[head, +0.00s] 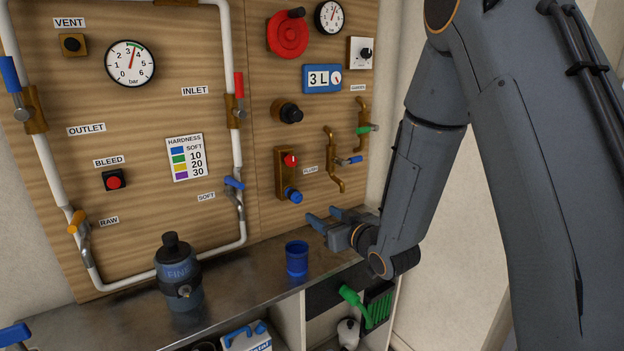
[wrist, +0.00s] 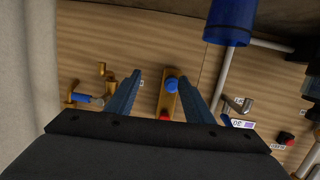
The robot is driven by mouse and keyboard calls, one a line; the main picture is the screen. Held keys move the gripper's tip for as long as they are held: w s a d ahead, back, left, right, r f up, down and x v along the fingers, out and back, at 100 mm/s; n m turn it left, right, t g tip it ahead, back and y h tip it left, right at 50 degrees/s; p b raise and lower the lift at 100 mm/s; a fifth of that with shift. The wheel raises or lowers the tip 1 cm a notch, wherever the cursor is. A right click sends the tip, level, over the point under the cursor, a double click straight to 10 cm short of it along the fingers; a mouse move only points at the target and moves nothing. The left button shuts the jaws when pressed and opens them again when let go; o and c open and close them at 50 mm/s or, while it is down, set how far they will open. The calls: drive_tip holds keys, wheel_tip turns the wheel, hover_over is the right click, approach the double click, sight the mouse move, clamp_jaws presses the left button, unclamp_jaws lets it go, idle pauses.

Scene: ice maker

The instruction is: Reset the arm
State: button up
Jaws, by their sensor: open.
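My arm comes in from the right in the head view and reaches down toward the metal counter. My gripper (head: 326,218) is open and empty, just above the counter near the wooden panel. In the wrist view my gripper (wrist: 168,92) shows its two fingers apart, with nothing between them. Beyond the fingers is a brass fitting (wrist: 168,97) with a blue knob and a red knob on the panel. A blue cup (head: 297,259) stands upright on the counter, to the left of and nearer than the fingers, apart from them. The cup also shows in the wrist view (wrist: 230,22).
The wooden panel (head: 150,108) carries white pipes, gauges, valves and labels behind the counter (head: 130,318). A dark bottle (head: 178,275) stands on the counter at left. Brass taps (head: 334,165) stick out above my gripper. A green-handled item (head: 352,297) sits below the counter.

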drive_tip(key=s+d+f+m+g+h, duration=0.25)
drive_tip(key=s+d+h, duration=0.2)
drive_tip(key=d, duration=0.35)
drive_tip(key=s+d+m+g+h, duration=0.1)
drive_tip(key=s+d+g, duration=0.1)
drive_tip(key=s, duration=0.6)
drive_tip(key=s+d+f+m+g+h, duration=0.1)
drive_tip(key=s+d+g, duration=0.2)
drive_tip(key=s, duration=0.6)
drive_tip(key=s+d+f+m+g+h, duration=0.1)
drive_tip(key=s+d+g, duration=0.1)
drive_tip(key=s+g, duration=0.4)
drive_tip(key=s, duration=0.3)
drive_tip(key=shift+s+d, duration=0.15)
drive_tip(key=shift+d, duration=0.25)
drive_tip(key=shift+r+m, duration=0.1)
drive_tip(key=shift+m, duration=0.15)
